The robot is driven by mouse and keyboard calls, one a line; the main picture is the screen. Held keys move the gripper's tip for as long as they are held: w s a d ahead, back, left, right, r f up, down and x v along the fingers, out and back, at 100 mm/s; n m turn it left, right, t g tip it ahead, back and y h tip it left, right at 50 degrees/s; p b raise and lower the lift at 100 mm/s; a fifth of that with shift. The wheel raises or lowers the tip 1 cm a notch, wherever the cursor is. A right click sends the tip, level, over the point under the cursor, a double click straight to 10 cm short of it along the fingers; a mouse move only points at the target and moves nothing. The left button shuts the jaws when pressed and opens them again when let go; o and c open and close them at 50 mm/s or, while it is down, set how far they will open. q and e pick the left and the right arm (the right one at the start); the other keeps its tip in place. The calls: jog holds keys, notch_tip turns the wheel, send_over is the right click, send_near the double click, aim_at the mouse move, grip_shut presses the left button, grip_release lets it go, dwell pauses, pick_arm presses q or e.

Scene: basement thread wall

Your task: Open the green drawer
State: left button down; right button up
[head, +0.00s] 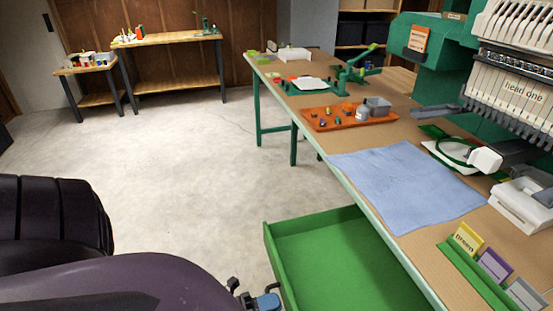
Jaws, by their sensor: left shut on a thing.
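The green drawer (330,262) is pulled out from under the long workbench (416,228), at the bottom middle of the head view. Its inside looks empty where it shows; its front lower part runs out of the frame. My left gripper (262,298) is at the drawer's near left side, low in the picture, shut on a part of the drawer that I take to be its handle, which is mostly hidden. My right gripper is not in view.
On the bench lie a blue cloth (405,184), an orange tray (348,119) with small items, and a holder with cards (470,265). A large embroidery machine (505,85) stands at right. The concrete floor (190,165) at left is clear.

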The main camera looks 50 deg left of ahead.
pick_arm(q)
jog(key=c, duration=1.2)
grip_release()
jog(key=v, duration=1)
jog(key=shift+s+a+f, duration=0.1)
jog(key=shift+s+a, duration=0.05)
jog(key=shift+s, duration=0.2)
